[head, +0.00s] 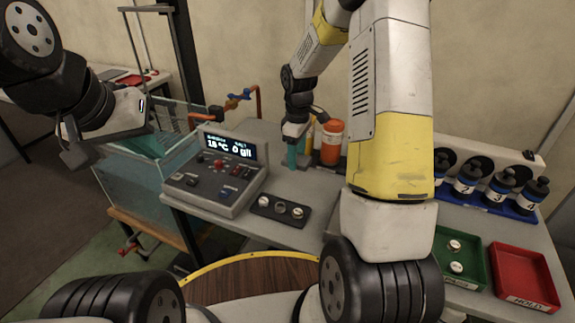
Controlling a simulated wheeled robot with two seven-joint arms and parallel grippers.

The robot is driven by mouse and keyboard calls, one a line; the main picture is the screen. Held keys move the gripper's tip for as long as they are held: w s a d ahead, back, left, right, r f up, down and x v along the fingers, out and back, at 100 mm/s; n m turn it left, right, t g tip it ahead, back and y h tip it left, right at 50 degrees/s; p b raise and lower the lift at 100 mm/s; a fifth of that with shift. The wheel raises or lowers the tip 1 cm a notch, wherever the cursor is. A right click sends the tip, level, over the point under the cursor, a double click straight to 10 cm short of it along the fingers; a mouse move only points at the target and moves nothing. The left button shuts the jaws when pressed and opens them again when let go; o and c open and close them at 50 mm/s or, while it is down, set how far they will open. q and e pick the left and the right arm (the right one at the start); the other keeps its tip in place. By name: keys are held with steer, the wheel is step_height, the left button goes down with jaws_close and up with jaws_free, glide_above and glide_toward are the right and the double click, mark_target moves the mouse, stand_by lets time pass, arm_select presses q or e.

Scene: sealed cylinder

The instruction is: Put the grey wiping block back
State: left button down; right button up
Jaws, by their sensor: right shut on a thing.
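My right gripper (293,133) is at the back of the bench, left of the orange-red jar (331,142). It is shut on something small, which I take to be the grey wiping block. The fingers hide most of it, and I cannot make out its shape. A narrow teal piece (292,157) shows directly below the fingers. I cannot tell whether it is held or stands behind. My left gripper (82,148) hangs in the air at the left, near the glass tank (150,185). Its fingertips are too unclear to tell open from shut.
A control box with a lit display (215,172) stands on the bench. A dark tray (279,211) with small round pieces lies before it. Dark numbered bottles (468,180), a green tray (445,274) and a red tray (523,275) are at the right. My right arm hides the bench middle.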

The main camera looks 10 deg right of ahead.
mark_target(296, 184)
step_height(296, 184, down, 8)
steer(key=shift+f, duration=0.1)
stand_by(0.4)
steer(key=o, duration=1.3)
steer(key=shift+f, duration=0.1)
step_height(296, 184, up, 12)
steer(key=shift+f, duration=0.1)
steer(key=s+r+m+t, duration=0.25)
steer(key=s+r, duration=0.25)
steer(key=r, duration=0.5)
steer(key=s+r+m+t, duration=0.1)
steer(key=s+r+m, duration=0.1)
steer(key=s, duration=0.4)
steer(key=s+a+r+m+t+y, duration=0.1)
steer(key=s+r+m, duration=0.2)
steer(key=s, duration=0.4)
steer(key=s+a+r+m+t+y, duration=0.1)
steer(key=s+r+m, duration=0.2)
steer(key=s+r, duration=0.2)
steer(key=shift+s+a+t, duration=0.1)
steer(key=shift+s+t, duration=0.25)
steer(key=shift+s, duration=0.35)
